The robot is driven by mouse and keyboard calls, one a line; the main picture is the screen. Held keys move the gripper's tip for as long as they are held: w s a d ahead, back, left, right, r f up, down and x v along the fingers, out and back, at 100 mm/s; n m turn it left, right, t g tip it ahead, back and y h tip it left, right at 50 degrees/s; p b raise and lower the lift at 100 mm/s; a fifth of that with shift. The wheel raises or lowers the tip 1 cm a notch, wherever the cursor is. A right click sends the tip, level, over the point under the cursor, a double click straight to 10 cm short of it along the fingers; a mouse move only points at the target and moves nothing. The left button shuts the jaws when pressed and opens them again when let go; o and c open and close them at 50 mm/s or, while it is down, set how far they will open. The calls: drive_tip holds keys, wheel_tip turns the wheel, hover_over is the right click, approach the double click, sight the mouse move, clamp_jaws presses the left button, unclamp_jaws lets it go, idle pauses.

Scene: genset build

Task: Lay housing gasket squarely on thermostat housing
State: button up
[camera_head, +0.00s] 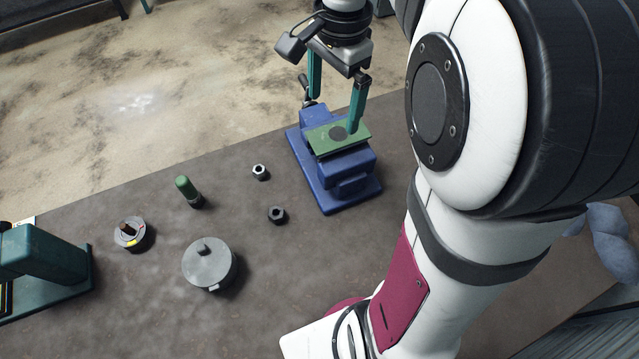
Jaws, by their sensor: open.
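A flat green rectangular plate with a dark round centre, which looks like the housing gasket (352,138), lies on top of a blue vise-like block (348,183). I cannot tell the thermostat housing apart from this blue block; it may be hidden under the plate. The plate looks roughly in line with the block. My gripper (334,116) is over the back of the block, with its teal fingers pointing down and spread apart. The right fingertip is at or just above the plate's back right part; I cannot tell whether it touches. The left fingertip is near the block's back end.
A teal machine (45,262) stands at the left. Free table lies around the nuts.

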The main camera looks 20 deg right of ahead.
drive_tip(key=s+a+f+n, duration=0.2)
drive_tip(key=s+a+n, duration=0.2)
drive_tip(key=s, duration=0.5)
drive_tip(key=s+a+f+n+y, duration=0.1)
drive_tip(key=s+a+f+n, duration=0.2)
drive_tip(key=s, duration=0.7)
drive_tip(key=a+n, duration=0.2)
drive_tip(key=a, duration=0.2)
drive_tip(key=shift+s+a+f+n, duration=0.15)
drive_tip(key=shift+s+a+n, duration=0.1)
drive_tip(key=shift+a+n, duration=0.1)
